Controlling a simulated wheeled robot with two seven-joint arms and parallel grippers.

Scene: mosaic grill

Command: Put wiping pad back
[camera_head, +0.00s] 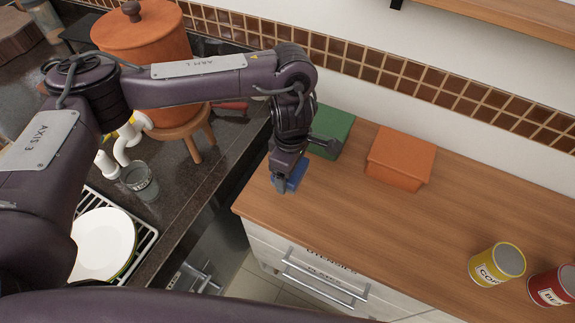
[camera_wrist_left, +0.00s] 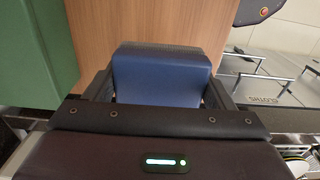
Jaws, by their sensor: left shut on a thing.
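The wiping pad (camera_wrist_left: 160,76) is a blue block held between the fingers of my left gripper (camera_wrist_left: 158,92) in the left wrist view. In the head view my left gripper (camera_head: 284,182) is shut on the pad, and a blue part of it (camera_head: 297,176) shows. The gripper is over the left end of the wooden counter (camera_head: 330,205), in front of the green box (camera_head: 334,128). I cannot tell whether the pad touches the counter. My right gripper is not in view.
An orange box (camera_head: 400,157) stands right of the green box. A yellow can (camera_head: 497,264) and a red can (camera_head: 553,287) stand at the right. Left of the counter are a glass (camera_head: 140,181), a plate (camera_head: 103,243) on a rack and a large orange pot (camera_head: 145,40). The middle counter is clear.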

